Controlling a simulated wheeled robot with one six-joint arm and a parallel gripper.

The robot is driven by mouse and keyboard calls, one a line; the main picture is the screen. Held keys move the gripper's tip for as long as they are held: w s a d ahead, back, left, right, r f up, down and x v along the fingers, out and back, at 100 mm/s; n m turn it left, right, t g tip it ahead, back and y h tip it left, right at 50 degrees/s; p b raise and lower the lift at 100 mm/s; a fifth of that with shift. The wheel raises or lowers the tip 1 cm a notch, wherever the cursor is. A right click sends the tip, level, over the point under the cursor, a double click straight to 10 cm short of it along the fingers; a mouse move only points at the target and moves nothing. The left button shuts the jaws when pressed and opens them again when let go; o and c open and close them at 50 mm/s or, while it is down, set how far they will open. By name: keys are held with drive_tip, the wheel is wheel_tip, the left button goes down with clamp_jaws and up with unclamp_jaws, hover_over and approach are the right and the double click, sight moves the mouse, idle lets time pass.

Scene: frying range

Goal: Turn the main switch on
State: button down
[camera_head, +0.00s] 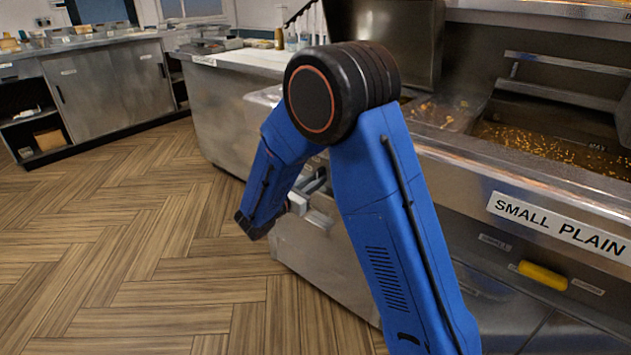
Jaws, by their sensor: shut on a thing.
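My gripper (314,182) is light grey and shows only in part, low between the two blue sections of my arm. It points right, toward the steel front of the frying range (320,265). Its fingers are shut on a small part at that front, which my arm mostly hides. I cannot make out the main switch or its position; the range front around the fingertips is covered by my arm.
A label reading "SMALL PLAIN" (557,226) is on the range front at right, above a yellow handle (542,275). A fryer pan (560,148) with golden bits is above. Steel cabinets (110,88) stand at back left. The wooden floor (130,240) is clear.

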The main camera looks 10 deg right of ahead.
drive_tip(key=shift+f+n, duration=0.1)
drive_tip(key=shift+n, duration=0.4)
drive_tip(key=c, duration=1.6)
unclamp_jaws()
drive_tip(key=shift+c, duration=0.2)
drive_tip(key=shift+a, duration=0.1)
drive_tip(key=v, duration=1.7)
drive_tip(key=shift+s, duration=0.15)
drive_tip(key=shift+a, duration=0.1)
